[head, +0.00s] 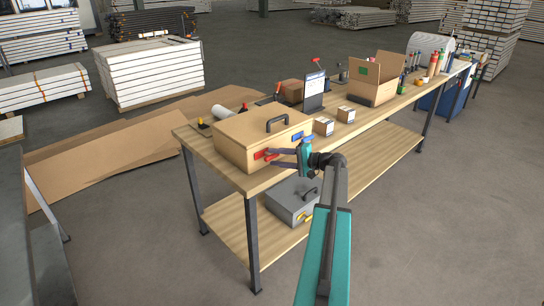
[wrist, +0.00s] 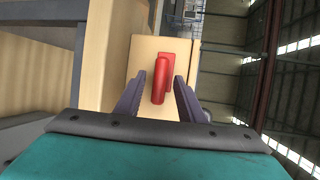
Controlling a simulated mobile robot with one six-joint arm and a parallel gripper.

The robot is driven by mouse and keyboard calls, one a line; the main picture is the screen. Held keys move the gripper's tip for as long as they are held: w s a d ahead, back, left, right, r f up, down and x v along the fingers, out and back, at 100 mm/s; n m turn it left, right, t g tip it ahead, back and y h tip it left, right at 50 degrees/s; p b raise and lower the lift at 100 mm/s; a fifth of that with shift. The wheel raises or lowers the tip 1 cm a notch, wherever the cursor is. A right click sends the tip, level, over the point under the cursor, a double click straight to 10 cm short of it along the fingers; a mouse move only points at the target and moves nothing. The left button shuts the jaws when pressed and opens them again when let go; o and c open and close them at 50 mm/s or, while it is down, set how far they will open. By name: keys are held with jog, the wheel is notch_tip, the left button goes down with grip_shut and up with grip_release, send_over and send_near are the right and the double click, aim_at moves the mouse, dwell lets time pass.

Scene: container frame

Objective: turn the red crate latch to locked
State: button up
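The red latch (head: 260,155) sits on the front face of a tan crate (head: 236,158) on the workbench. In the wrist view the red latch (wrist: 161,80) shows a rounded red handle lying roughly in line with its red plate. My gripper (head: 268,158) reaches in from the right, at the crate's front. In the wrist view my gripper (wrist: 158,83) is open, one dark finger on each side of the handle, with gaps visible. Part of the latch is hidden by my fingers in the head view.
The crate has a dark top handle (head: 277,122). Small boxes (head: 323,126) stand right of the crate. A grey case (head: 292,203) lies on the lower shelf (head: 235,218).

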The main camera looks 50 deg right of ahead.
aim_at(269, 155)
jog(key=shift+x, duration=1.2)
grip_shut()
